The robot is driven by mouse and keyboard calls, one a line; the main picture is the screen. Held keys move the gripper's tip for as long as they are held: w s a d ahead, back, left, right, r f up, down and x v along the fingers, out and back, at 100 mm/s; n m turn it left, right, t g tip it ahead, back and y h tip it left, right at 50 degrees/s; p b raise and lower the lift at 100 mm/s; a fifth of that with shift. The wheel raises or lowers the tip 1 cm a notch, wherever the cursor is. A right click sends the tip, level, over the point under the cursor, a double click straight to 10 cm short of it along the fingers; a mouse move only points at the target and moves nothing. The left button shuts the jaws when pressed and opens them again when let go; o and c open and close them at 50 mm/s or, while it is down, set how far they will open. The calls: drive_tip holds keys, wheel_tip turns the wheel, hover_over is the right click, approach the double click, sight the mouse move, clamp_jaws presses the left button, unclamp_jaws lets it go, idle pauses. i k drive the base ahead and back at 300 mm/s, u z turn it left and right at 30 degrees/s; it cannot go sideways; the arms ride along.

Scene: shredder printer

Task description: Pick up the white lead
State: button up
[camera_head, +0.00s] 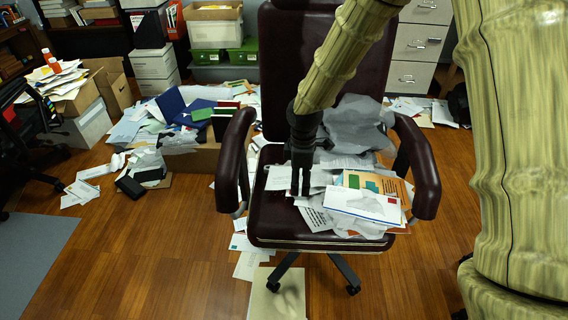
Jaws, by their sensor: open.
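I cannot make out for certain which thing is the white lead. A dark red office chair (285,225) stands in the middle, with a pile of papers on its seat. A white envelope or card (362,206) with a small red mark lies on top at the right of the pile. White sheets (279,178) lie further left on the seat. My gripper (300,193) points down over the left part of the papers, left of the envelope. Its jaws are open, with two dark fingers close together. I cannot tell whether the fingertips touch paper.
The chair's left armrest (236,158) and right armrest (416,170) flank the seat. Papers and folders (200,112) are heaped behind it on the left. A filing cabinet (418,45) stands at the back right. The wooden floor (150,255) is clear at front left.

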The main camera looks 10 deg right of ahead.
sight(266, 168)
drive_tip(key=i, duration=0.85)
drive_tip(key=u, duration=0.05)
